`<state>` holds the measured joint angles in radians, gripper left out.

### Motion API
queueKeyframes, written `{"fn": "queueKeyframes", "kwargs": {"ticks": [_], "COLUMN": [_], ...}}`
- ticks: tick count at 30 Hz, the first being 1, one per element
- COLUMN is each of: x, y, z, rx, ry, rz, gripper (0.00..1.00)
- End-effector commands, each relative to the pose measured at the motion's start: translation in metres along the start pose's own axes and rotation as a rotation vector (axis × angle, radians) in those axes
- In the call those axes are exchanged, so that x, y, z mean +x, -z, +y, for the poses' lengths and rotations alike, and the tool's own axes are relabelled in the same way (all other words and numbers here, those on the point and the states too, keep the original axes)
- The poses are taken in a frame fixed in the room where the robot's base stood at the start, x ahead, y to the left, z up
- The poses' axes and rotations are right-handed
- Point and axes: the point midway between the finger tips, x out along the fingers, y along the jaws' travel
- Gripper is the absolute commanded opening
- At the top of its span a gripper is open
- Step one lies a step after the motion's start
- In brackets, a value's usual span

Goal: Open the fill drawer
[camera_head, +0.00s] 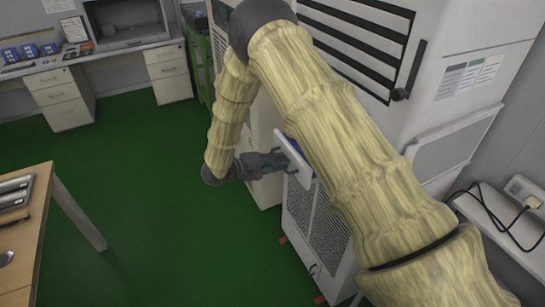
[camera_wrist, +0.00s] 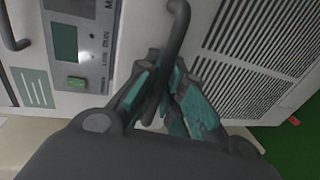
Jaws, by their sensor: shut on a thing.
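The fill drawer's pale front (camera_head: 303,165) shows on the lower part of the white machine, with a thin blue strip along its edge. My arm hides part of it, and I cannot tell how far it stands out. Its dark bar handle (camera_wrist: 178,35) runs between my fingers in the wrist view. My gripper (camera_head: 289,166), also seen in the wrist view (camera_wrist: 167,85), is shut on this handle with its teal-padded fingers on either side of the bar.
A control panel with a green screen (camera_wrist: 64,42) and green switch (camera_wrist: 77,83) is left of the handle. A vented grille (camera_wrist: 255,50) is on the right. A wooden table (camera_head: 40,215) stands at left, with open green floor (camera_head: 165,215) between.

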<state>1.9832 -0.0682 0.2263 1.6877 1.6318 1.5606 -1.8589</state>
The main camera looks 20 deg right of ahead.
Motion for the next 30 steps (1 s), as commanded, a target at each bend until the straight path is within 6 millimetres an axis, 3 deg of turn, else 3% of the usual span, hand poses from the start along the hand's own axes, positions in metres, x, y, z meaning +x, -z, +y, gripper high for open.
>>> {"fn": "queueKeyframes", "kwargs": {"ticks": [11,12,15,25,30], "x": [0.003,0.002,0.002,0.0,-0.014], "y": [-0.004,-0.004,-0.004,-0.003,-0.003], "z": [0.0,0.0,0.0,0.0,0.0], "rx": [0.002,0.001,0.001,0.001,0.001], "ry": [-0.001,-0.001,-0.001,-0.001,-0.001], "rz": [-0.011,-0.011,-0.01,-0.009,-0.008], "gripper": [0.0,0.17,0.32,0.32,0.32]}}
